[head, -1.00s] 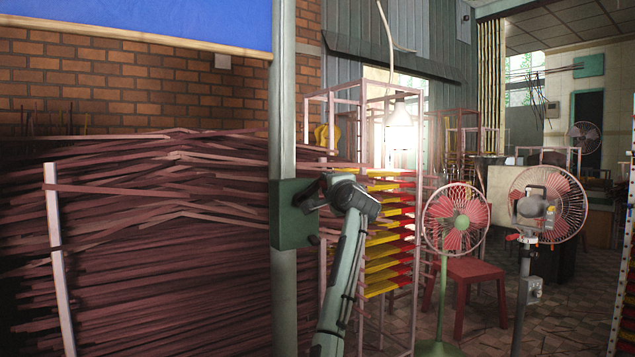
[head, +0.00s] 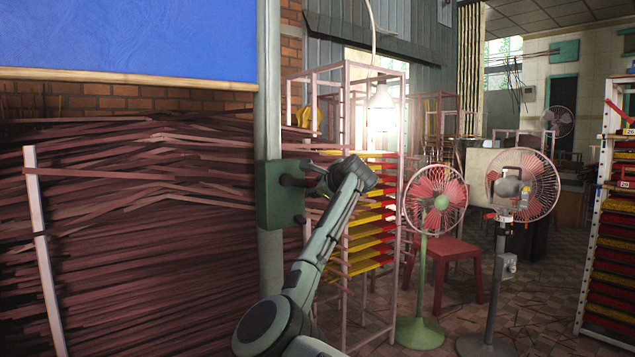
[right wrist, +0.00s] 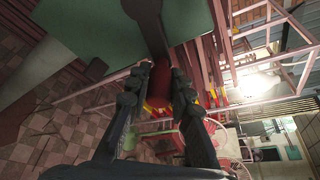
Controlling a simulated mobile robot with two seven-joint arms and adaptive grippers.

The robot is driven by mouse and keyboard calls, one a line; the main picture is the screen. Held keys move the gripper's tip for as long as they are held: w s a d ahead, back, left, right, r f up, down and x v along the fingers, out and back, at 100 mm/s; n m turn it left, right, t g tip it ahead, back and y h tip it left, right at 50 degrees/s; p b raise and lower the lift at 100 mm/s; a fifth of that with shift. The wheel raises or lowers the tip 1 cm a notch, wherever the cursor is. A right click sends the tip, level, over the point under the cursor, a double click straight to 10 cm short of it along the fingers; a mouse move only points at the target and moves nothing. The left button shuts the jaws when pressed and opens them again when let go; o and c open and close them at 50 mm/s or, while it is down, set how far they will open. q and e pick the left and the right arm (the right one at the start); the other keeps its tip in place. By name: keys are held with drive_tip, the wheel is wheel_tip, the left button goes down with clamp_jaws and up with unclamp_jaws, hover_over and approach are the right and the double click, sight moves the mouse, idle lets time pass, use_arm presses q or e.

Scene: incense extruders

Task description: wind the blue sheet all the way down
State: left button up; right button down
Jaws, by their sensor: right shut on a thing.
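The blue sheet (head: 130,35) hangs at the top left of the head view, with a pale wooden bar (head: 130,77) along its lower edge. The bar is above the stacked sticks, in front of the brick wall. A green crank box (head: 280,205) is fixed to a grey post (head: 268,90) right of the sheet. My right gripper (head: 314,172) is at the box's crank. In the right wrist view, the right gripper (right wrist: 160,85) is shut around the crank's reddish handle (right wrist: 163,82), below the dark crank arm (right wrist: 150,25). My left gripper is out of view.
A big pile of reddish sticks (head: 130,230) fills the left. A rack with yellow and red trays (head: 372,235) stands just behind my right arm. Two fans (head: 435,200) and a red stool (head: 455,255) stand to the right, with another rack (head: 600,230) at the far right.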

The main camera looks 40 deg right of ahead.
drive_tip(key=shift+a+f+m, duration=0.15)
drive_tip(key=shift+f+m, duration=0.25)
drive_tip(key=shift+m, duration=0.1)
drive_tip(key=shift+y, duration=0.3)
drive_tip(key=c, duration=1.3)
unclamp_jaws()
drive_tip(key=shift+s, duration=0.1)
drive_tip(key=v, duration=1.1)
drive_tip(key=shift+s+a+r, duration=0.15)
drive_tip(key=shift+s+a, duration=0.05)
drive_tip(key=shift+s, duration=0.15)
